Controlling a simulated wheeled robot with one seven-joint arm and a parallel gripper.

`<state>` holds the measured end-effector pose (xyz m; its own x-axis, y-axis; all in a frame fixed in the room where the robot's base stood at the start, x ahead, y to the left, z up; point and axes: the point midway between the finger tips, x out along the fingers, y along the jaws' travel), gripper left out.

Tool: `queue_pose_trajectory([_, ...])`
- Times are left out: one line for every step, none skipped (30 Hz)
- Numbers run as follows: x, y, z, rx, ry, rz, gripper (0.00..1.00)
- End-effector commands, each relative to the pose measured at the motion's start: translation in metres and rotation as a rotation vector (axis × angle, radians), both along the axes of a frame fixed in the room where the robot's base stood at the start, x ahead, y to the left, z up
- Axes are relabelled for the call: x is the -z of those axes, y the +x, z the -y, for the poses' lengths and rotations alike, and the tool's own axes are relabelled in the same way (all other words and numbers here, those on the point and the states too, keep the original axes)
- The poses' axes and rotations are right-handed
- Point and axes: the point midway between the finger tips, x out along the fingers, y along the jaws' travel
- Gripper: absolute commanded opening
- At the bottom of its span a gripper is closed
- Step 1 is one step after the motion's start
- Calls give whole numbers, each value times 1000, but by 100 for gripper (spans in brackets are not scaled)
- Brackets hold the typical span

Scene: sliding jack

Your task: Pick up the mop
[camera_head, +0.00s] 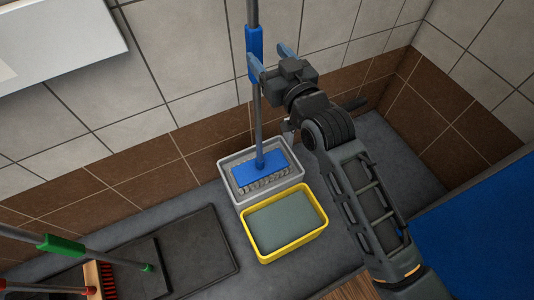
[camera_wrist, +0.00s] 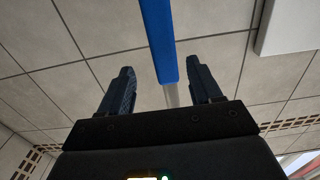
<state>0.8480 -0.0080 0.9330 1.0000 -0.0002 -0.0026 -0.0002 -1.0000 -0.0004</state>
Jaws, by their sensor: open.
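The mop stands almost upright against the wall, with a grey pole (camera_head: 258,120), a blue grip (camera_head: 254,40) and a flat blue head (camera_head: 260,174) with grey strands. Its head rests in the grey bucket (camera_head: 232,160). My gripper (camera_head: 267,56) is open and empty at the lower end of the blue grip. In the wrist view, the blue grip (camera_wrist: 157,35) runs between the two fingers of my gripper (camera_wrist: 160,68), and grey pole shows just below it. I cannot tell whether the pole lies fully between the fingertips in depth.
A yellow-rimmed basin (camera_head: 288,244) stands in front of the grey bucket. Dark trays (camera_head: 205,250) and brushes with a green collar (camera_head: 60,244) and red bristles (camera_head: 107,281) lie at lower left. A tiled wall is close behind; a blue surface (camera_head: 480,240) is at right.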

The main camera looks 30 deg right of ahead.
Motion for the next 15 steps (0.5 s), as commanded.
queue_pose_trajectory([-1,5,0,-1,0,2,64])
queue_pose_trajectory([-2,7,0,-1,0,2,64])
queue_pose_trajectory([-2,10,0,-1,0,3,64])
queue_pose_trajectory([-3,13,0,-1,0,3,64])
queue_pose_trajectory([-3,16,0,-1,0,3,64])
queue_pose_trajectory([-3,21,-1,-1,0,3,64])
queue_pose_trajectory([-3,24,-1,-1,0,3,64])
queue_pose_trajectory([-3,27,-1,-1,0,3,64])
queue_pose_trajectory([-2,31,-1,-1,0,3,64])
queue_pose_trajectory([-3,33,-2,-1,-1,3,64])
queue_pose_trajectory([-2,36,-2,-1,-1,3,64])
queue_pose_trajectory([-1,40,-3,-1,-1,2,64])
queue_pose_trajectory([-2,44,-4,-1,-1,3,64])
queue_pose_trajectory([-1,49,-5,-1,-1,3,64])
queue_pose_trajectory([0,55,-7,-1,-1,2,64])
